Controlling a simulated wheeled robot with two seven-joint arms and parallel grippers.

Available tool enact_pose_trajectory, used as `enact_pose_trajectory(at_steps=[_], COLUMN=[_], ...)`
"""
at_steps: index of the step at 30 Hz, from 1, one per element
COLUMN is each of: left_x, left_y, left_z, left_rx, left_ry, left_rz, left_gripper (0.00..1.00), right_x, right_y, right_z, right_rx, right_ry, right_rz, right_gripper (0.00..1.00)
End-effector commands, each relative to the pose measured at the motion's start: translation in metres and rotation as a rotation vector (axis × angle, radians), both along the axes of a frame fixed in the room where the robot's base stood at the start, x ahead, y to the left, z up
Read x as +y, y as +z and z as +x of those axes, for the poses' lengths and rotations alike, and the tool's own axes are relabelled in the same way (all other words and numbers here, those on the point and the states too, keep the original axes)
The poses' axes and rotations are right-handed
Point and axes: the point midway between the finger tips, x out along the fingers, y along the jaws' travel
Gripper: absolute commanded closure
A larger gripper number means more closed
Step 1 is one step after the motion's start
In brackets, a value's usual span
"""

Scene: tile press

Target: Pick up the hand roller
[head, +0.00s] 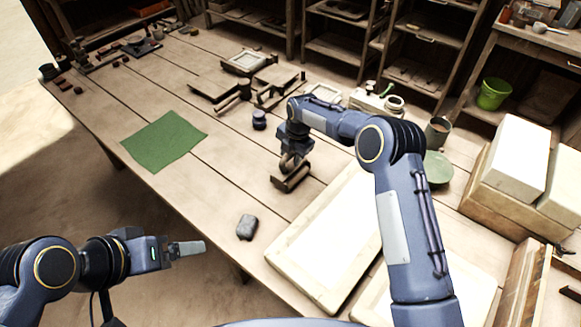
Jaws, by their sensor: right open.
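A brown cylindrical piece that looks like the hand roller (291,180) lies on the wooden table near the middle of the head view. My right gripper (290,164) points down right above it, with its jaws open. The fingers overlap the roller's upper side in the picture, and I cannot tell whether they touch it. The roller's handle is not clear behind the gripper. My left gripper (189,248) is off the table's front edge at lower left, seen side-on, with nothing visible in it.
A grey block (247,227) lies near the front edge. A green cloth (165,140) lies at left, and a small dark blue jar (259,120) stands behind the roller. A pale framed board (325,240) lies to the right. Wooden tools and frames (244,62) lie farther back.

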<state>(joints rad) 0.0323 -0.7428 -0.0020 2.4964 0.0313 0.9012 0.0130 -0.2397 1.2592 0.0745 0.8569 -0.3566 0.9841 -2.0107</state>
Motion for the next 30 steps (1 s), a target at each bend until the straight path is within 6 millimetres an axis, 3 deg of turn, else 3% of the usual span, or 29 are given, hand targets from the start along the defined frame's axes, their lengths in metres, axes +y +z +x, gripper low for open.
enact_pose_trajectory(at_steps=[7,17,30], left_x=[0.0000,0.0000,0.0000], left_y=[-0.0012,-0.0012,0.0013], left_z=[0.0000,0.0000,0.0000], left_rx=[0.000,0.000,0.000], left_ry=[0.000,0.000,0.000], left_rz=[0.000,0.000,0.000], left_gripper=[0.12,0.12,0.12], right_x=[0.0009,0.0009,0.0012], right_y=[-0.0033,-0.0033,0.0025], right_z=[0.0011,0.0009,0.0015], right_rx=[-0.002,-0.002,-0.004], right_ry=[0.000,0.000,0.000], right_rz=[0.001,0.001,0.002], right_gripper=[0.58,1.00,1.00])
